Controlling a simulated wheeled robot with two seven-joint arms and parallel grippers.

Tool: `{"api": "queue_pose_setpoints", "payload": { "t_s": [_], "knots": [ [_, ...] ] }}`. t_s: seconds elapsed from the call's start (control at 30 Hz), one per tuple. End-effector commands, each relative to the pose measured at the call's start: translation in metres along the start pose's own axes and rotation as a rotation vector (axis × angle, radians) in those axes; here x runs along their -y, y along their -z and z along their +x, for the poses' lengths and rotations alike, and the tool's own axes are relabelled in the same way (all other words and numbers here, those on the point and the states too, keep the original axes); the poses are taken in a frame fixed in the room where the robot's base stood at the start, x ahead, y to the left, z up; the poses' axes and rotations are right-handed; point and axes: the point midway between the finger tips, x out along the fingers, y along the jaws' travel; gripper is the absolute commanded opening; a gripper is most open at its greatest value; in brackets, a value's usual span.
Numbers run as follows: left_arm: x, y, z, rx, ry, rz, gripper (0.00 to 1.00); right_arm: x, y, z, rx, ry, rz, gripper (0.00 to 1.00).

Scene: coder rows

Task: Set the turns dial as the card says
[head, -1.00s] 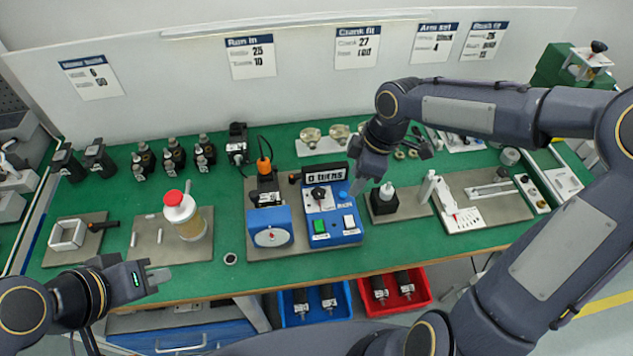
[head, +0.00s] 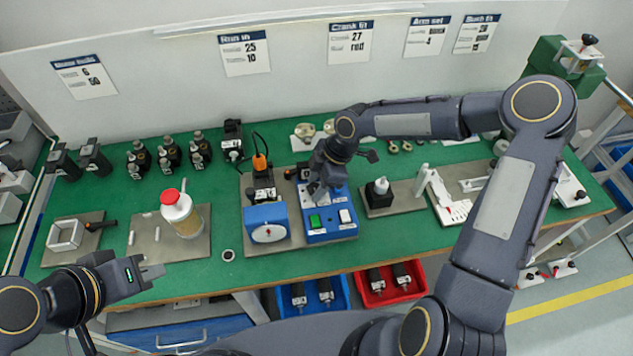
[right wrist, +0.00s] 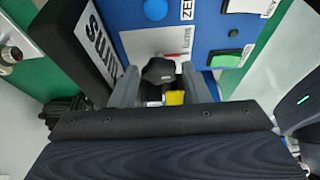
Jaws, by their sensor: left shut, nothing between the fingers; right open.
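The blue control box (head: 333,236) stands mid-bench with a green button, a white switch and a dial panel that my right arm largely covers. In the right wrist view its black dial knob (right wrist: 158,70) sits on a white plate, between the fingers of my open right gripper (right wrist: 160,82); I cannot tell whether they touch it. In the head view my right gripper (head: 314,192) is over the dial area. The Run in card (head: 245,54) on the wall reads 25 and 10. My left gripper (head: 150,276) is shut and empty.
A blue gauge unit (head: 268,224) stands left of the box, and a black block with a white top (head: 379,196) right of it. A red-capped bottle (head: 181,214) is further left. Other cards hang on the wall. The green bench front is mostly clear.

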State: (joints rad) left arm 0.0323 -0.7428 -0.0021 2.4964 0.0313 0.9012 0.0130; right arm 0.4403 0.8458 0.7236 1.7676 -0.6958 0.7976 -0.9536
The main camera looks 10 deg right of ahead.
Motion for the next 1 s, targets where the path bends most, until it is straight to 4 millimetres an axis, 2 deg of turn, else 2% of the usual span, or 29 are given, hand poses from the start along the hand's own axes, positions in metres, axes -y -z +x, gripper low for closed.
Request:
{"api": "queue_pose_setpoints", "payload": {
  "t_s": [0.27, 0.5, 0.77, 1.0],
  "knots": [
    [0.000, 0.000, 0.000, 0.000, 0.000, 0.000, 0.00, 0.000, 0.000, 0.002, 0.000, 0.000, 0.000, 0.42],
    [0.000, 0.000, 0.000, 0.000, 0.000, 0.000, 0.00, 0.000, 0.000, 0.002, 0.000, 0.000, 0.001, 0.11],
    [0.002, -0.002, 0.004, 0.000, 0.000, 0.000, 0.00, 0.000, 0.000, 0.003, 0.001, -0.011, 0.022, 0.11],
    [0.009, -0.010, 0.019, 0.000, 0.000, 0.000, 0.00, 0.001, -0.001, 0.005, 0.002, -0.057, 0.129, 0.11]
  ]
}}
